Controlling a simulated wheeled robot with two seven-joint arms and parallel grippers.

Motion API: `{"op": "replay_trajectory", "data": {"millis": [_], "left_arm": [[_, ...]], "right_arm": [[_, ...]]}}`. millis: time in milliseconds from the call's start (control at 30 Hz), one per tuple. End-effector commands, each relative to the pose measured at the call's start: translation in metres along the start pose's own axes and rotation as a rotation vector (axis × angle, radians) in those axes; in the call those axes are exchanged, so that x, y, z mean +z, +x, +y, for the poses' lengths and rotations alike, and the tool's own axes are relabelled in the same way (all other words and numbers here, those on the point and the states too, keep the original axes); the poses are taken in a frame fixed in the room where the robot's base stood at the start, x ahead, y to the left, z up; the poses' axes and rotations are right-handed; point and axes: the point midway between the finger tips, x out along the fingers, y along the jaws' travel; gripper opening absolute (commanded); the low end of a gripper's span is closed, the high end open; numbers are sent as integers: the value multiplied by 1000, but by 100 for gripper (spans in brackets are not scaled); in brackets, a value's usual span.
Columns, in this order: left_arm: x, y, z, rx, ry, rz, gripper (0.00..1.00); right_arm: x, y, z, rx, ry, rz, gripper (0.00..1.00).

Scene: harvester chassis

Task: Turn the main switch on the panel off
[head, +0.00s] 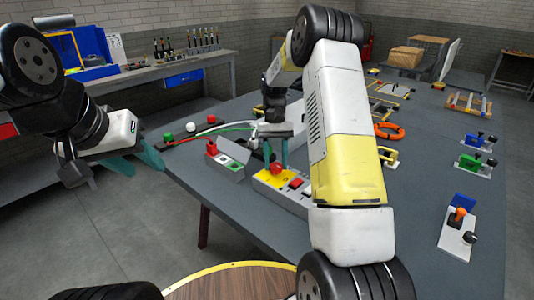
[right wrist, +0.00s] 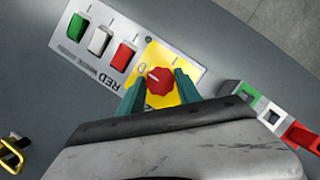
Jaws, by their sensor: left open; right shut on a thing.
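The main switch is a red rotary knob (right wrist: 160,81) on a yellow square plate of the control panel (right wrist: 85,62). In the right wrist view a white pointer mark shows on the knob, aimed toward the left of the picture. My right gripper (right wrist: 160,90) has one teal finger on each side of the knob and is shut on it. In the head view the panel (head: 268,185) lies near the table's front edge, with my right gripper (head: 276,152) over its yellow end. My left gripper (head: 127,166) is open and empty, off the table's left edge.
Green (right wrist: 76,27), white (right wrist: 99,40) and red (right wrist: 122,56) switches sit beside the knob on the panel. A second box (head: 230,160) with a red part stands left of the panel. Cables and colored knobs lie behind. An orange ring (head: 389,131) lies farther back.

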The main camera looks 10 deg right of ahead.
Motion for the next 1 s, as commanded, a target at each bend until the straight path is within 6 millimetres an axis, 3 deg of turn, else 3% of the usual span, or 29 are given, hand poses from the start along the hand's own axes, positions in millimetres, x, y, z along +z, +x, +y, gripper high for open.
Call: {"op": "replay_trajectory", "data": {"millis": [367, 400, 500, 833, 1000], "left_arm": [[0, 0, 0, 0, 0, 0, 44], [0, 0, 0, 0, 0, 0, 44], [0, 0, 0, 0, 0, 0, 44], [0, 0, 0, 0, 0, 0, 44], [0, 0, 0, 0, 0, 0, 44]], "right_arm": [[-1, -1, 0, 2, -6, 5, 0], [-1, -1, 0, 2, -6, 5, 44], [-1, -1, 0, 2, -5, 4, 62], [0, -2, 0, 2, -4, 2, 62], [-1, -22, 0, 2, -4, 5, 62]]}}
